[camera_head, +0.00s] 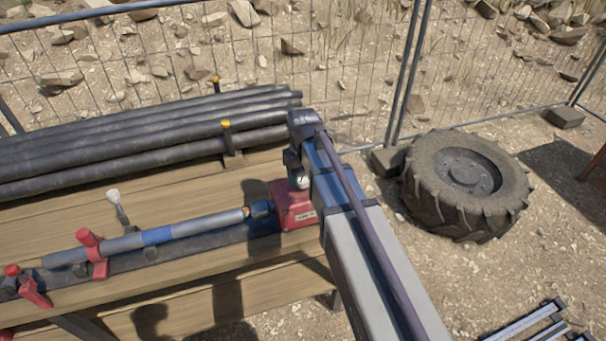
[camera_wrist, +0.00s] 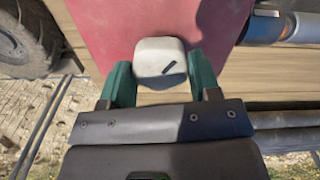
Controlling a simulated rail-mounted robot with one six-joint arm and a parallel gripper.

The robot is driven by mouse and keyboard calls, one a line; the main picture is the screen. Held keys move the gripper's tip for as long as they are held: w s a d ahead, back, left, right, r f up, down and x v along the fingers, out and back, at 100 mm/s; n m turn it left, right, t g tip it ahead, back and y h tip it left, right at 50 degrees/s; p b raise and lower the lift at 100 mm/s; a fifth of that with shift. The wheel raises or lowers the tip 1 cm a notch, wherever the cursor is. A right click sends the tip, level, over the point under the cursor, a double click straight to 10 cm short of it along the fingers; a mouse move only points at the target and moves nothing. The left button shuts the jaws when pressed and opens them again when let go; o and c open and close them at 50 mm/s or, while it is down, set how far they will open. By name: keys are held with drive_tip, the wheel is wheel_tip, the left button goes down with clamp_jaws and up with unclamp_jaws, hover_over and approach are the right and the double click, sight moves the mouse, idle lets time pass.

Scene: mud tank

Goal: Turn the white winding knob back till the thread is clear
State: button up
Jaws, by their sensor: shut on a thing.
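The white winding knob (camera_wrist: 160,62) sits at the red housing (camera_wrist: 105,25) in the wrist view, with a short dark mark on its face. My gripper (camera_wrist: 161,72) is shut on it, one green finger on each side. In the head view the red housing (camera_head: 284,203) stands at the right end of the bench. The knob (camera_head: 301,182) shows there as a small pale patch beside my arm, and my fingers are mostly hidden. A grey rod with a blue band (camera_head: 158,236) runs left from the housing. I cannot make out the thread in either view.
Red clamps (camera_head: 92,254) and a white-tipped lever (camera_head: 115,203) stand along the rod. Dark pipes (camera_head: 130,145) lie behind, held by yellow-capped posts (camera_head: 228,140). A large tyre (camera_head: 465,185) lies right of the bench, near a wire fence (camera_head: 400,85).

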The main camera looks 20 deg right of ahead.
sight(303, 176)
drive_tip(key=shift+n, duration=0.5)
drive_tip(key=o, duration=0.9)
drive_tip(key=shift+r, duration=0.1)
wheel_tip(303, 176, up, 10)
drive_tip(key=p, duration=1)
drive_tip(key=shift+r+p, duration=0.25)
drive_tip(key=shift+p, duration=0.15)
